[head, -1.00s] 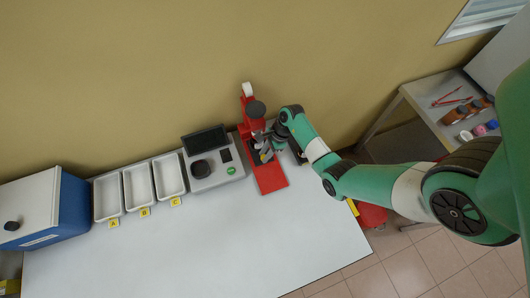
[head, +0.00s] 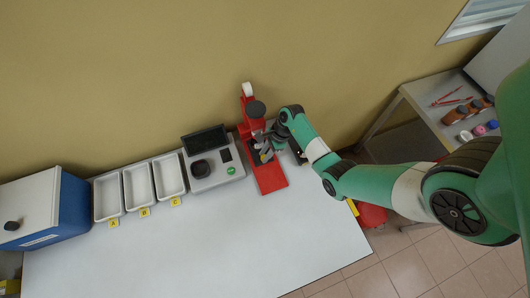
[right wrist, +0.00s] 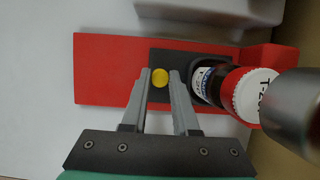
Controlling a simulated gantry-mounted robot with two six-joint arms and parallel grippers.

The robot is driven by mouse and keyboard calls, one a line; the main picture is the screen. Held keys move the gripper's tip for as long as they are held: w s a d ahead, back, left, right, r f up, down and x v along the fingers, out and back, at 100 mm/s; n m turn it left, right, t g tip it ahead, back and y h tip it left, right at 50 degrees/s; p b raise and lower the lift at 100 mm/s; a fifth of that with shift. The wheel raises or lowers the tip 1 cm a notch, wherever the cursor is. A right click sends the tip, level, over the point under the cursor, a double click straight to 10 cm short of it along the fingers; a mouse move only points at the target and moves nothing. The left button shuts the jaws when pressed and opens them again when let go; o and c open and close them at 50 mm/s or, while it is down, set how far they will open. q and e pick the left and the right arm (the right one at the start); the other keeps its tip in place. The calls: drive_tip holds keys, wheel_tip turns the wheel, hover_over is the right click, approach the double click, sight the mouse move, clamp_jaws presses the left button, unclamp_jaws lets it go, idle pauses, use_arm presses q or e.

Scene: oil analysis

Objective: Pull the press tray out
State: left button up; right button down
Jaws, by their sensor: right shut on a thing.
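A dark bottle with a label and a red-and-white cap (right wrist: 252,92) stands on the tray beside the fingers, under a grey metal cylinder (right wrist: 295,112). The left gripper is out of view.
A grey instrument (head: 213,176) with a screen is left of the press. Three white trays (head: 138,186) and a blue-white box (head: 45,208) stand farther left. The table front (head: 210,245) is clear. A side table (head: 425,105) with jars is at right.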

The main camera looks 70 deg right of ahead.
idle(0.3)
drive_tip(key=s+a+p, duration=0.1)
drive_tip(key=p, duration=0.1)
drive_tip(key=s+a+r+p, duration=0.1)
drive_tip(key=a+p, duration=0.1)
drive_tip(key=p, duration=0.1)
drive_tip(key=shift+s+a, duration=0.2)
drive_tip(key=shift+s, duration=0.2)
drive_tip(key=s+a+p, duration=0.4)
drive_tip(key=a, duration=0.1)
drive_tip(key=shift+s+a+f, duration=0.15)
drive_tip(key=shift+s+f, duration=0.05)
drive_tip(key=shift+f, duration=0.25)
drive_tip(key=c, duration=0.9)
unclamp_jaws()
drive_tip(key=shift+s+a, duration=0.1)
drive_tip(key=shift+c, duration=0.2)
